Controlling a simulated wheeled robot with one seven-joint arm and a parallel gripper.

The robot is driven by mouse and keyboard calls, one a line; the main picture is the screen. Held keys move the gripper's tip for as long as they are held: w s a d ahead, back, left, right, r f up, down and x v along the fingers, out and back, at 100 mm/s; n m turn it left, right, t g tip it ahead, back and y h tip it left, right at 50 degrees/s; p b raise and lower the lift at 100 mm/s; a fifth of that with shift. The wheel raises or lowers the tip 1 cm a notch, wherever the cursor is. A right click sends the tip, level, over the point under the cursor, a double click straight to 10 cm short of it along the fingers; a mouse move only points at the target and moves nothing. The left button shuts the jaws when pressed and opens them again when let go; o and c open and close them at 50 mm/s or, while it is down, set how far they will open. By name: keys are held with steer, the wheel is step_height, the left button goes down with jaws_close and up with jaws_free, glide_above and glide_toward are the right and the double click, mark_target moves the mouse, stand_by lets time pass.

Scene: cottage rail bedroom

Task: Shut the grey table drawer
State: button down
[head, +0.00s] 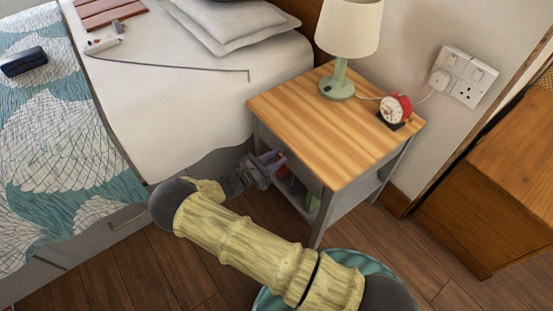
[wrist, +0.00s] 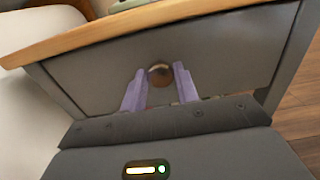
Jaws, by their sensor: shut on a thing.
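The grey bedside table (head: 345,205) has a striped wooden top (head: 330,125) and an open lower shelf. Its grey drawer front (wrist: 225,55) fills the wrist view just below the wooden top edge. A round brownish knob (wrist: 160,76) sits in the middle of the drawer front. My gripper (wrist: 160,70) has its two lilac fingers shut on the knob, one on each side. In the head view my gripper (head: 264,166) is low at the table's left side. The drawer front is hidden under the top there, and I cannot tell any gap.
A green lamp (head: 340,80) and a red alarm clock (head: 396,107) stand on the table. The bed (head: 190,90) is close on the left. A wooden cabinet (head: 500,190) is at right. A teal round thing (head: 345,258) is on the floor below my arm.

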steer(key=shift+w+d, duration=0.2)
steer(key=shift+d, duration=0.05)
steer(key=c, duration=1.1)
jaws_free()
steer(key=shift+w+d, duration=0.1)
steer(key=shift+o, duration=0.2)
steer(key=p+v, duration=0.1)
steer(key=v, duration=1.6)
steer(key=shift+s+a, duration=0.25)
steer(key=shift+f, duration=0.1)
